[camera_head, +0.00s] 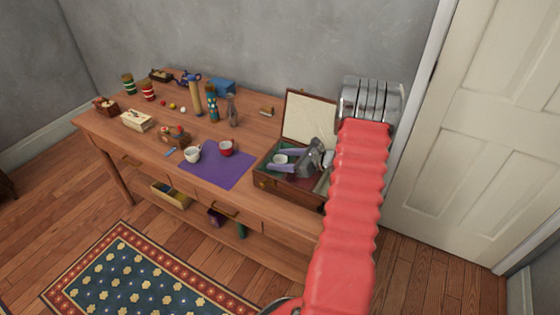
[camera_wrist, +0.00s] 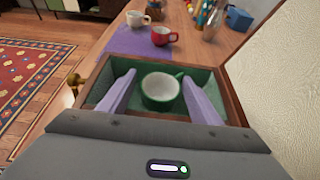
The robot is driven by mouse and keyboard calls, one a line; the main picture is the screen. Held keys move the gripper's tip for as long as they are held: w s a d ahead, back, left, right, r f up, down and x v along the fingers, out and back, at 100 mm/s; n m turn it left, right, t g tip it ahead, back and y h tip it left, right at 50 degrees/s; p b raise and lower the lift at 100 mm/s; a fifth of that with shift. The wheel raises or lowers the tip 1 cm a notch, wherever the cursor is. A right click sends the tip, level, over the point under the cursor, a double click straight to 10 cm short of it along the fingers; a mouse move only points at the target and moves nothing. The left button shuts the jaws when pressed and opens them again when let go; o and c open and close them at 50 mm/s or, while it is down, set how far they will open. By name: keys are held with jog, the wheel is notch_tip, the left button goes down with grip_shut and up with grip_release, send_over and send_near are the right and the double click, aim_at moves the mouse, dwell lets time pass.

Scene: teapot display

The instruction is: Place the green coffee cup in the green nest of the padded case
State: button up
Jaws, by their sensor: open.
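The green coffee cup (camera_wrist: 161,92) sits upright inside the padded case, in a green-lined compartment (camera_wrist: 207,78), white inside with its handle toward the upper right in the wrist view. My gripper (camera_wrist: 160,80) is open, with one lilac finger on each side of the cup and visible gaps between. In the head view the cup (camera_head: 280,159) shows as a pale rim between the fingers of my gripper (camera_head: 274,160). The padded case (camera_head: 291,194) is a brown box with its cream-lined lid (camera_head: 310,118) raised. My gripper and arm hide part of its right side.
A purple mat (camera_head: 217,172) lies left of the case, with a white cup (camera_head: 192,154) and a red cup (camera_head: 226,148) on it. Bottles, boxes and small balls stand farther back on the wooden table (camera_head: 255,137). The raised lid is close to my gripper's right.

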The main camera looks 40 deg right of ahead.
jog(key=v, duration=1.2)
jog(key=shift+s, duration=0.1)
